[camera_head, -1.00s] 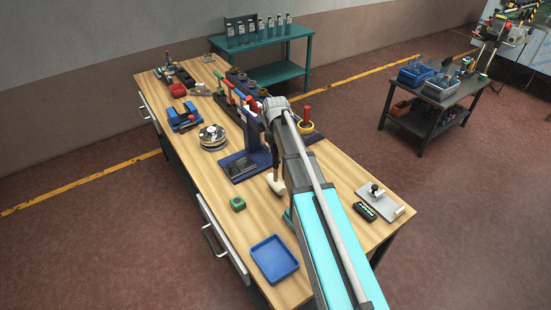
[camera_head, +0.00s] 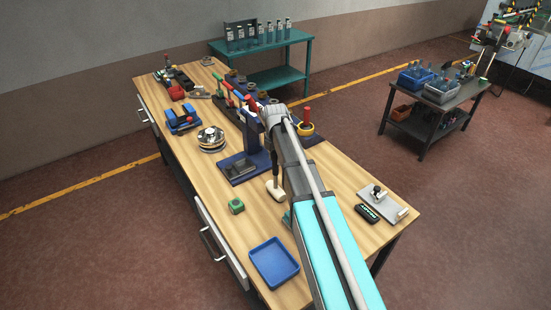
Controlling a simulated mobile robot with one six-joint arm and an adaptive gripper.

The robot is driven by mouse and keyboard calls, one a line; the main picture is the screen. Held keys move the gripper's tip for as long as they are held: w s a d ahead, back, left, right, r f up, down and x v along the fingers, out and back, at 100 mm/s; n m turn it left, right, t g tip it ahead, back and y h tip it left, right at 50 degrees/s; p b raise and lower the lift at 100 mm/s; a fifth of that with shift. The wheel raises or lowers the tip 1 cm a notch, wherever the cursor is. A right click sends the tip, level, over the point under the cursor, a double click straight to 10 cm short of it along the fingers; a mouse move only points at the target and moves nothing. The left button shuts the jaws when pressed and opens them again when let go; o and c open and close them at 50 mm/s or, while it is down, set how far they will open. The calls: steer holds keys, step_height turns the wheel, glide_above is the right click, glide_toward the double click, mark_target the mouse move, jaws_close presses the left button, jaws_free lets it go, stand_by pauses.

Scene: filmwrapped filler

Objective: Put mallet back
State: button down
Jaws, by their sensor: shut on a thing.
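The mallet (camera_head: 276,190) has a pale head and a dark handle pointing up. It is beside my forearm, near the middle of the workbench, with its head low over the wood; I cannot tell whether it touches. My gripper (camera_head: 274,160) is mostly hidden by my own arm and is shut on the mallet's handle. A tool rack (camera_head: 229,109) with red, green and blue handles stands behind, partly covered by my arm. A blue stand (camera_head: 238,168) with a dark pad is left of the mallet.
The workbench (camera_head: 215,210) also holds a green block (camera_head: 236,206), a blue tray (camera_head: 274,262), a stack of discs (camera_head: 211,139), a blue device (camera_head: 182,119), yellow tape (camera_head: 306,129) and a grey plate (camera_head: 382,204). Bare wood lies between the green block and the tray.

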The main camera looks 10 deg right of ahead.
steer(key=shift+c, duration=1.5)
jaws_free()
steer(key=shift+r, duration=0.2)
step_height(320, 180, up, 12)
steer(key=p, duration=1.2)
steer(key=shift+f, duration=0.1)
steer(key=shift+s+m, duration=0.7)
steer(key=s+m, duration=2.2)
steer(key=m, duration=0.1)
